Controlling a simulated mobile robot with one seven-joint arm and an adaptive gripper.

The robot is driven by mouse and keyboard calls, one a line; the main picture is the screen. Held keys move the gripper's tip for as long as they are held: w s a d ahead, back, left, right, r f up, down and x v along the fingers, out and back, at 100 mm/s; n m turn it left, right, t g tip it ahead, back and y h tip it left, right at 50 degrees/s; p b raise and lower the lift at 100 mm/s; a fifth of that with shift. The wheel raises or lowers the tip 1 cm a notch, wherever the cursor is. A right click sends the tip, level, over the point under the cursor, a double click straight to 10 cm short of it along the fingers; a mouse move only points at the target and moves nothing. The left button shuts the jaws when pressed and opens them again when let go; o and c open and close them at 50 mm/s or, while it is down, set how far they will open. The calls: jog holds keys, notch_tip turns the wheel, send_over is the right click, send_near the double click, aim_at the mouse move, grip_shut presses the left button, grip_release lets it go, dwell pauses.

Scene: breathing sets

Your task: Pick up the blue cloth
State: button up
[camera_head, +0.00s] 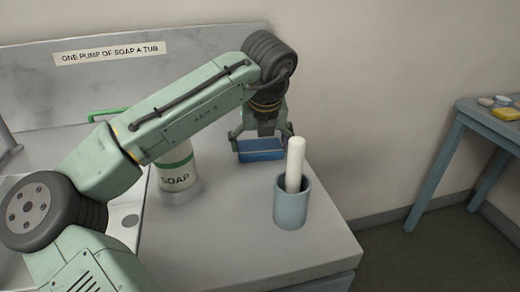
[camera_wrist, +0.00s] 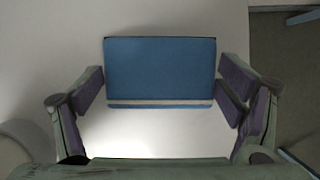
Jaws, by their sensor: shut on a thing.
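The blue cloth (camera_wrist: 160,70) is a flat, folded rectangle with a pale stripe near its lower edge in the wrist view. In the head view the blue cloth (camera_head: 262,149) is at the back of the grey counter, near the wall. My gripper (camera_wrist: 161,88) is shut on it, with a finger at each of its left and right sides. In the head view my gripper (camera_head: 261,145) points down over the cloth, and the arm hides some of the area behind. I cannot tell whether the cloth touches the counter.
A soap container (camera_head: 176,180) with a green band stands left of the cloth. A blue-grey cup (camera_head: 291,207) holding a white rod (camera_head: 295,165) stands in front right. The counter's front (camera_head: 240,250) is clear. A blue side table (camera_head: 462,118) with small items stands far right.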

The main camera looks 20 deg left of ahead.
aim_at(260, 147)
jog(key=shift+c, duration=1.1)
notch_tip(260, 147, up, 10)
jog(key=shift+b, duration=0.3)
jog(key=o, duration=0.6)
jog(key=c, duration=0.5)
